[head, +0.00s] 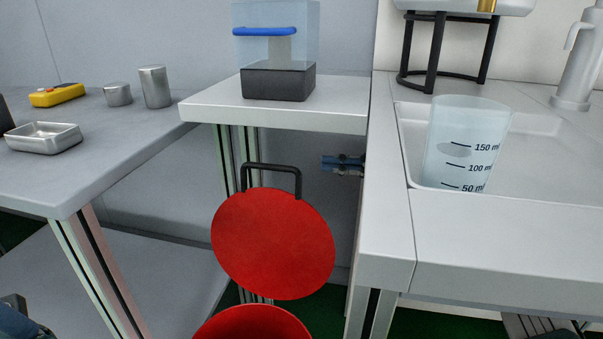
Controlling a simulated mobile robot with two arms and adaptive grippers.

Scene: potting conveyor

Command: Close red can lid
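A red can (255,322) stands low at the bottom of the head view. Only its upper rim and part of its inside show, and the rest is cut off by the picture's lower edge. Its round red lid (273,245) stands raised and tilted up behind the opening. A black handle-shaped bar (271,167) rises at the lid's upper edge. Nothing is seen touching the lid.
A grey table (150,135) at left holds a metal tray (44,147) and metal cylinders. A small white table (205,106) stands behind the lid. At right, a white bench (480,230) holds a measuring cup (465,146). The lid stands in the gap between tables.

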